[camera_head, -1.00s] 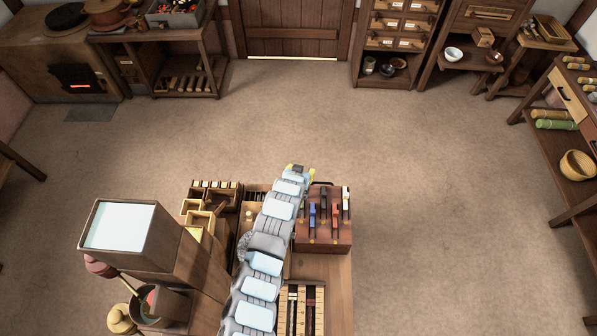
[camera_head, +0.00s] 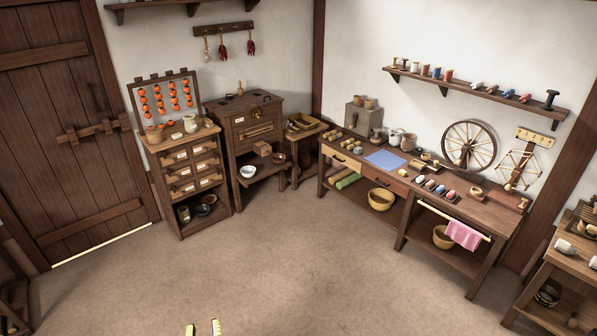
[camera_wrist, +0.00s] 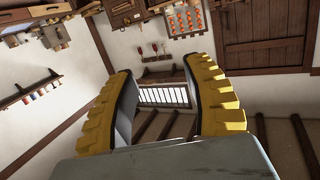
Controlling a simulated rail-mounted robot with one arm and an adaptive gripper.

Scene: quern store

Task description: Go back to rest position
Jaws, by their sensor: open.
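My gripper (camera_wrist: 164,100) shows large in the wrist view, with two yellow, ridged fingers spread apart. Nothing is between the fingers; a barred window and wooden beams show through the gap. In the head view only the yellow and dark tips of my gripper (camera_head: 203,328) show at the bottom edge, over the bare floor. The rest of my arm is out of the head view. No object touches the fingers.
A wooden door (camera_head: 68,125) is at the left. A drawer cabinet (camera_head: 187,178), a dark wooden cabinet (camera_head: 246,125) and a long workbench (camera_head: 450,207) line the walls. The floor (camera_head: 285,255) in front of them is clear.

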